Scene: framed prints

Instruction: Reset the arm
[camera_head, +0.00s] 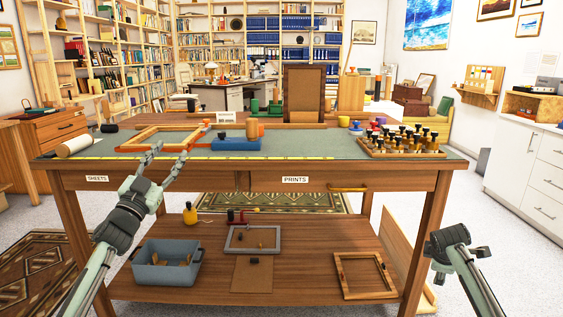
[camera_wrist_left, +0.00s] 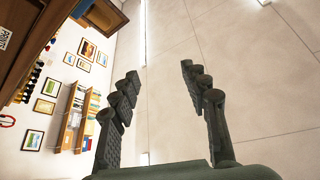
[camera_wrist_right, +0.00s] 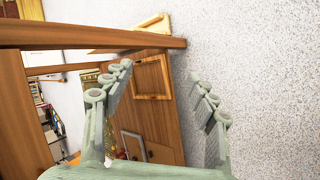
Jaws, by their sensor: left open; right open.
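My left gripper (camera_head: 172,164) is in front of the workbench's front edge at the left, fingers pointing up and spread. In the left wrist view the left gripper (camera_wrist_left: 160,85) is open with nothing between its fingers. My right arm (camera_head: 456,255) comes in at the lower right of the head view; its fingers are not clear there. In the right wrist view the right gripper (camera_wrist_right: 160,85) is open and empty, beside the bench's leg and lower shelf.
The workbench (camera_head: 270,175) holds an orange frame (camera_head: 163,137), a blue block (camera_head: 235,144) and a rack of dark-knobbed tools (camera_head: 402,142). Its lower shelf (camera_head: 320,270) bears a blue-grey bin (camera_head: 166,265), a grey frame (camera_head: 253,240) and a wooden frame (camera_head: 364,276). Floor right is clear.

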